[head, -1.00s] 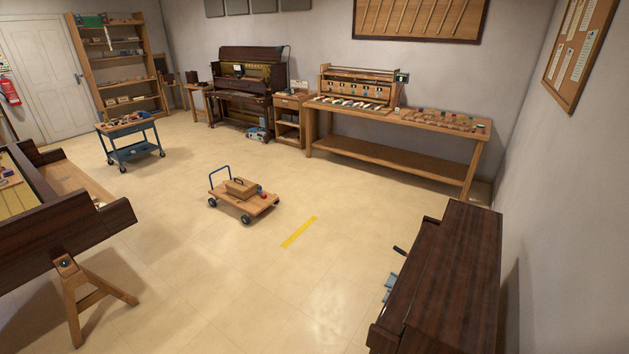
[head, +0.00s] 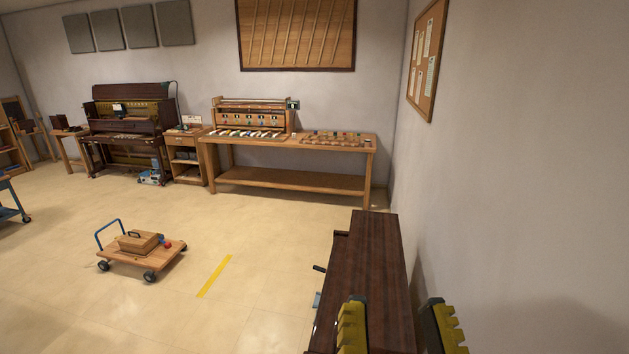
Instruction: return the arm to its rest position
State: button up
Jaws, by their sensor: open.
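My gripper (head: 398,328) shows at the bottom right of the head view, with two yellow ridged fingers set wide apart. It is open, and nothing shows between the fingers. The fingers appear in front of the near end of a dark brown wooden piano case (head: 372,262). I cannot tell the gap between them and the case. The rest of my arm is out of view.
A grey wall (head: 500,180) runs along the right side. A flat cart (head: 143,256) with a wooden box stands at the left on the floor, near a yellow floor strip (head: 214,276). A workbench (head: 290,178) and an open upright piano (head: 128,125) stand at the back. Open floor lies between.

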notch_tip(320, 180, up, 20)
jog(key=p, duration=2)
jog(key=shift+n, duration=0.4)
